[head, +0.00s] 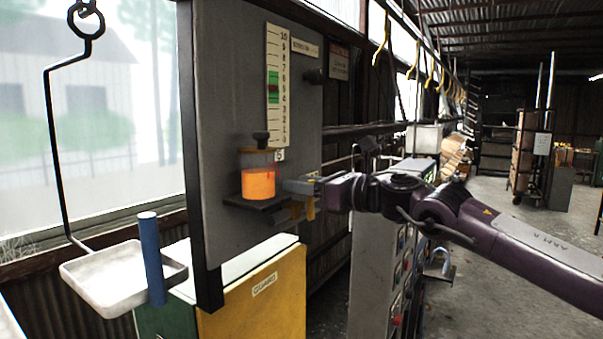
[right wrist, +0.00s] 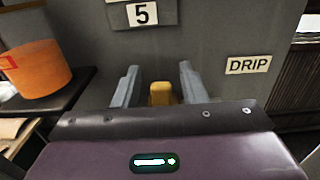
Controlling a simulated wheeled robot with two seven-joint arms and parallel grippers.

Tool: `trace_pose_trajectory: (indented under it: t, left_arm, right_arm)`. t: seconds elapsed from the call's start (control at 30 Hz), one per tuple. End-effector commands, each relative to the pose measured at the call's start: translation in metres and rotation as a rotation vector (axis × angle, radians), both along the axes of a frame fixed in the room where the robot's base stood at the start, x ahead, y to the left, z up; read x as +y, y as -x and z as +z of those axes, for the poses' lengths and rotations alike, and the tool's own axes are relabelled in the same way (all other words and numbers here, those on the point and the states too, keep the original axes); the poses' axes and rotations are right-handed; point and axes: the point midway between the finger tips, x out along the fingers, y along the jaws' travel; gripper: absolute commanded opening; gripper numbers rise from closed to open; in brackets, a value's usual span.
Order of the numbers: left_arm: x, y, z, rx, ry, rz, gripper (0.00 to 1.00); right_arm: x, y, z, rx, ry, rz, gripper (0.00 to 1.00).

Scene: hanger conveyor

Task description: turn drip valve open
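The drip valve's yellow handle (right wrist: 160,94) shows in the right wrist view, left of and below the DRIP label (right wrist: 248,65) on the grey panel. My right gripper (right wrist: 160,84) is open, with one grey finger on each side of the handle and gaps between. In the head view my right gripper (head: 300,187) reaches the panel (head: 225,120) from the right, just right of the orange cup. A yellow piece (head: 311,209) shows by its fingers. The handle's base and exact angle are hidden. My left gripper is not in view.
The orange cup (head: 258,184) stands on a small dark shelf (head: 240,202); it also shows in the right wrist view (right wrist: 38,70). A scale (head: 277,85) is above. A white tray (head: 105,280) hangs at left beside a blue cylinder (head: 151,258). A yellow cabinet (head: 265,300) stands below.

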Motion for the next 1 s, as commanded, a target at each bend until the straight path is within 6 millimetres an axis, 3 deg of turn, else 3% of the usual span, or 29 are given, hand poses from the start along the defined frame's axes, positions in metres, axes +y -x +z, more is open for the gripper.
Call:
trace_pose_trajectory:
  t: [0.33,0.63,1.0]
  left_arm:
    - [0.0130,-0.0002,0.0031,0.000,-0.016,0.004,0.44]
    - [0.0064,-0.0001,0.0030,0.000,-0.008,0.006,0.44]
    - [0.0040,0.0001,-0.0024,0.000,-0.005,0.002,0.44]
  right_arm:
    - [0.0041,-0.0036,-0.0006,-0.001,-0.001,-0.001,0.38]
    - [0.0041,-0.0034,-0.0002,0.000,-0.001,-0.001,0.00]
    - [0.0048,-0.0025,-0.0014,-0.013,0.006,0.000,0.00]
